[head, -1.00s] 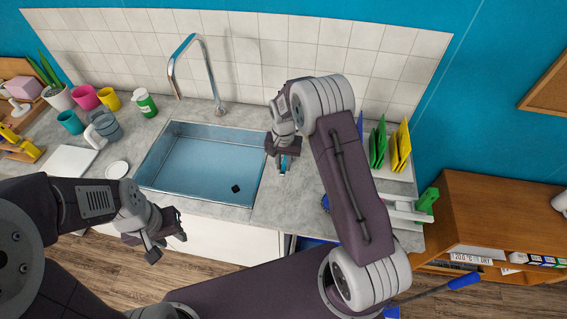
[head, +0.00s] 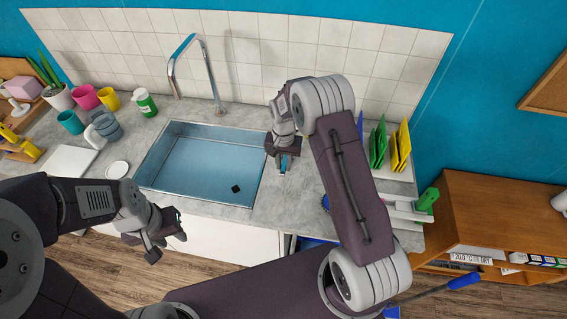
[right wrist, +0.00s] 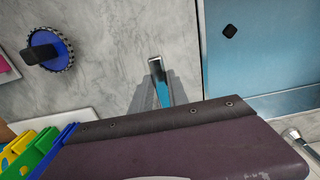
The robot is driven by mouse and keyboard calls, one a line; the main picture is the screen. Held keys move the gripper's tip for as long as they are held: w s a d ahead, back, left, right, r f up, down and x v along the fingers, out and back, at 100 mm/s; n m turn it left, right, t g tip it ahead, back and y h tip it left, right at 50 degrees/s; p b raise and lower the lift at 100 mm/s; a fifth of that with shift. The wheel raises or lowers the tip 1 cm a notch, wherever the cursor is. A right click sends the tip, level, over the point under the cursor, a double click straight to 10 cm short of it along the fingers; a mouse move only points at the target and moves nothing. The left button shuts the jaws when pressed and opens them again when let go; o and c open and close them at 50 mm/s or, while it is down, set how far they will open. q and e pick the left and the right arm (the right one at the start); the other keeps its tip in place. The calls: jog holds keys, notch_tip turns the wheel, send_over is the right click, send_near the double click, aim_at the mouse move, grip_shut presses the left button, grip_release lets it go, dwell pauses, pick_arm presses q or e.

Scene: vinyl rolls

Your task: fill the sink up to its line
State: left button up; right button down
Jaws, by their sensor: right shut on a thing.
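The steel sink (head: 165,168) is set in the grey counter, its inside pale blue; I cannot tell the water level or make out a fill line. A small dark square piece (head: 236,188) lies at its front right, and also shows in the right wrist view (right wrist: 230,31). The curved tap (head: 207,70) stands behind the sink; no stream shows under its spout. My right gripper (head: 283,163) is right of the sink, shut on a slim silver and blue lever (right wrist: 160,82). My left gripper (head: 166,236) is open and empty in front of the counter.
Cups (head: 87,97), a green and white bottle (head: 145,103) and a small white dish (head: 117,169) stand left of the sink. Coloured boards (head: 400,148) stand in a rack at right. A round blue brush (right wrist: 48,50) lies on the counter beyond the lever.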

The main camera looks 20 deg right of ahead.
jog(key=shift+s+d+r+n, duration=0.1)
jog(key=shift+s+d+n, duration=0.05)
jog(key=shift+d+n, duration=0.55)
jog(key=c, duration=1.3)
grip_release()
jog(key=shift+a, duration=0.1)
notch_tip(320, 180, up, 9)
jog(key=shift+b, duration=0.75)
